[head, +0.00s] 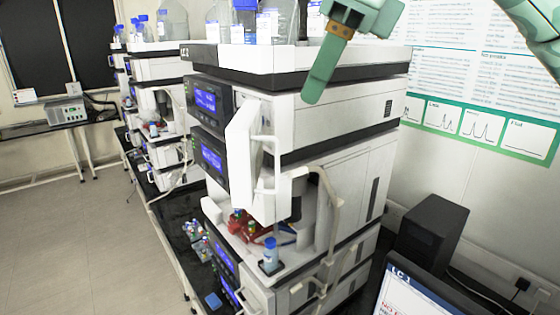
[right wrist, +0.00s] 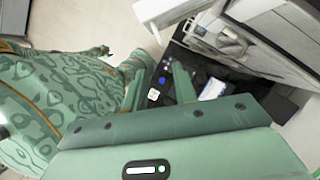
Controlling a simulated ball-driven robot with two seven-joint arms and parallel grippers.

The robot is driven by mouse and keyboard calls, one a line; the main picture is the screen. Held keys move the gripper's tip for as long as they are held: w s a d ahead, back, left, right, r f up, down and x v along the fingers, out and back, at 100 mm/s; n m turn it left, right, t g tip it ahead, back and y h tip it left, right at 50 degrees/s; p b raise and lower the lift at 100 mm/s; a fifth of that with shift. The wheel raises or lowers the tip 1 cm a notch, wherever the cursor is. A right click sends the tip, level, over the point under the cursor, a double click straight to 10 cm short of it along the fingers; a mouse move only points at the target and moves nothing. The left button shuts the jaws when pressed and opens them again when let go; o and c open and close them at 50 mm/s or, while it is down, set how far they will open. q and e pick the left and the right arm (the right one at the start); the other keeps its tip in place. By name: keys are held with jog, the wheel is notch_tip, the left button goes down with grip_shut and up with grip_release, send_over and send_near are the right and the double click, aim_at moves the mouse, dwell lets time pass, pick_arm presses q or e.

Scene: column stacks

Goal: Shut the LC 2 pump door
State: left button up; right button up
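My right gripper (head: 316,85) comes in from the upper right. It is above and right of the door, in front of the stack's upper part and apart from the door. In the right wrist view its two green fingers (right wrist: 160,85) stand apart with nothing between them. My left gripper is in neither view.
Bottles (head: 278,20) stand on top of the stack. A blue-capped bottle (head: 270,254) and tubing (head: 330,195) are below the door. A monitor (head: 415,290) reading LC 1 and a black box (head: 432,228) stand at right. Open floor (head: 70,235) lies at left.

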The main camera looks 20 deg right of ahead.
send_near(277, 185)
jog(key=x, duration=0.4)
jog(key=a+x, duration=0.1)
jog(key=x, duration=0.1)
jog(key=shift+w, duration=0.45)
jog(key=shift+a+f, duration=0.2)
jog(key=shift+f, duration=0.1)
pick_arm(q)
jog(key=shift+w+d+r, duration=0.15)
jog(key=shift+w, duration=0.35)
pick_arm(e)
jog(key=shift+w, duration=0.15)
jog(key=shift+d, duration=0.1)
jog(key=c, duration=0.4)
grip_shut()
